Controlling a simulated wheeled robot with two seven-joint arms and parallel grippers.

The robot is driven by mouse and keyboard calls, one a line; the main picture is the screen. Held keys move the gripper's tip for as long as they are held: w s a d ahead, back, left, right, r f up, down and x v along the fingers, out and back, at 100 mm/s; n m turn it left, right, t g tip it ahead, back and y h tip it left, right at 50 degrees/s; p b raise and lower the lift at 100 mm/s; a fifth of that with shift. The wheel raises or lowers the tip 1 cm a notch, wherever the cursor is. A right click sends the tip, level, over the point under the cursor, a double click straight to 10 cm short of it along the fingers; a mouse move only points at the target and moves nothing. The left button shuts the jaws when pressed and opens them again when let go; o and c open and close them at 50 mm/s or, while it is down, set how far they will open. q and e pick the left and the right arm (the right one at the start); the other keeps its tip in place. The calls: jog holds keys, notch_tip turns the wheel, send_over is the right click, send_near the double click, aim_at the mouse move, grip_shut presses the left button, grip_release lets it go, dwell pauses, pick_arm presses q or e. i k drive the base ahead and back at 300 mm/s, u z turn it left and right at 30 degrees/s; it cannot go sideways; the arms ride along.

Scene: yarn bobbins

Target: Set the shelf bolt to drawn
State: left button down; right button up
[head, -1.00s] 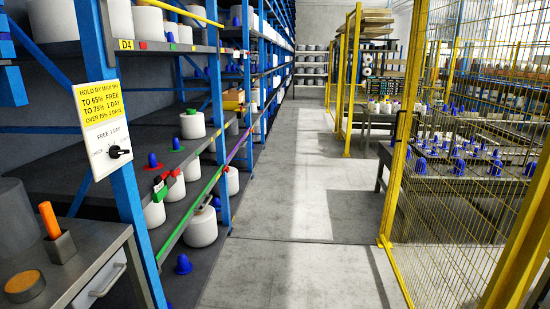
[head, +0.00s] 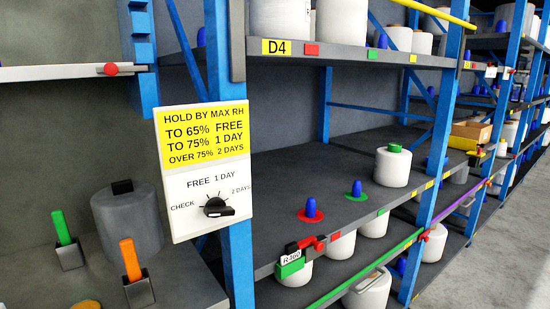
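On the front edge of the middle shelf, by the blue upright, is a small red and black fitting (head: 304,244) that looks like the shelf bolt. A green block (head: 291,266) with a white label, partly read as "R360", hangs just below it. A red knob (head: 319,245) sits beside it on the shelf edge. The fitting is too small to tell whether it is drawn or shot. Neither of my grippers is in view.
A notice board with a black dial (head: 217,208) hangs on the blue upright (head: 241,270). Blue cones (head: 311,207) and a white bobbin (head: 392,167) stand on the shelf. A bench at left holds a grey cylinder (head: 125,220) and an orange-handled holder (head: 138,290). Floor shows at right.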

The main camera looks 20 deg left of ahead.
aim_at(110, 69)
jog(key=u, duration=1.1)
jog(key=i, duration=1)
jog(key=u, duration=0.9)
